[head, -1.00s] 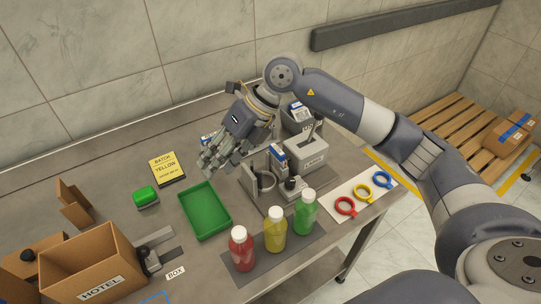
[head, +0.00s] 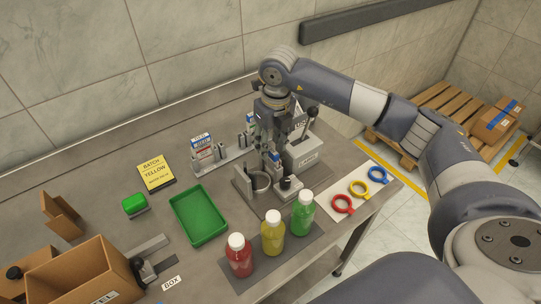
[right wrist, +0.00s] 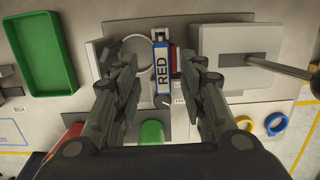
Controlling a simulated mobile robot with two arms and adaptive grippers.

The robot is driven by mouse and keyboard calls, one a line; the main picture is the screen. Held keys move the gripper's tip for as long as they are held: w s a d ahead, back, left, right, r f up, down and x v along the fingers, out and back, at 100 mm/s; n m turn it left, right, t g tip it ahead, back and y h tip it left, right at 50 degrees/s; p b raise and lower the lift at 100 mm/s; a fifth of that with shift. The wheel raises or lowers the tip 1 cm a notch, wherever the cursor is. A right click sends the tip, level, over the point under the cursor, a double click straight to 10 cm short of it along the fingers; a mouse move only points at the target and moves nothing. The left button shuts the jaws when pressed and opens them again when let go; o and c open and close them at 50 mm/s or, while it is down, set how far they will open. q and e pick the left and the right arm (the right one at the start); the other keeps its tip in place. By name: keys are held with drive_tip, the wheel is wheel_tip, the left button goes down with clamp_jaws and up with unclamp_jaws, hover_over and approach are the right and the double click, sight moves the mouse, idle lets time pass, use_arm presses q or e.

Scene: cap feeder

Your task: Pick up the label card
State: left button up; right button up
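A white and blue label card marked RED (right wrist: 161,66) stands by the ring-shaped holder, and in the right wrist view it lies between the two fingers of my right gripper (right wrist: 160,56). Gaps show on both sides of the card, so the fingers look open and apart from it. In the head view my right gripper (head: 272,150) points down over the labelling station, with the blue and white card (head: 274,158) partly hidden at its fingertips. Another blue and white card (head: 202,146) stands on a rack to the left. My left gripper is not in view.
Red (head: 239,257), yellow (head: 273,233) and green (head: 303,214) bottles stand in front of the station. A lever press (head: 303,155) is close on the right. A green tray (head: 198,215) and a BATCH YELLOW sign (head: 156,172) are left. Coloured rings (head: 342,204) lie right.

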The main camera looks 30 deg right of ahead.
sight(271, 149)
drive_tip(key=shift+w+d+f+p, duration=0.15)
drive_tip(key=shift+f+p, duration=0.1)
drive_tip(key=shift+f, duration=0.65)
drive_tip(key=shift+w+a+f+p, duration=0.1)
drive_tip(key=shift+f+p, duration=0.1)
drive_tip(key=shift+f, duration=0.65)
clamp_jaws()
